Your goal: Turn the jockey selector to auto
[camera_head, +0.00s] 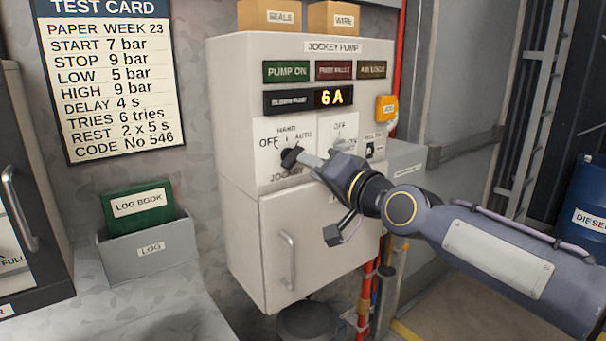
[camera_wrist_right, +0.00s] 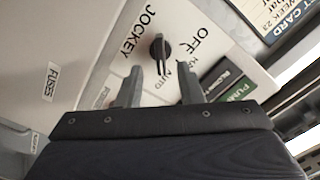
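The jockey selector (camera_head: 291,157) is a black knob on a white plate at the cabinet's lower left, marked OFF, HAND and AUTO. The right wrist view shows the knob (camera_wrist_right: 160,48) face on, its bar lying nearly upright in the picture, its lower end towards the AUTO lettering. I cannot tell which end is the pointer. My right gripper (camera_head: 310,161) reaches in from the right, close at the knob. In the right wrist view its two fingers (camera_wrist_right: 160,82) stand apart, with the knob in front of the gap; contact cannot be told. My left gripper is not in view.
The pump cabinet (camera_head: 238,120) carries lamps, a lit 6A display and a second selector partly hidden by my right gripper. A door handle (camera_head: 288,262) sticks out below. A log book holder (camera_head: 150,250) stands left, a test card (camera_head: 110,75) hangs above it.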

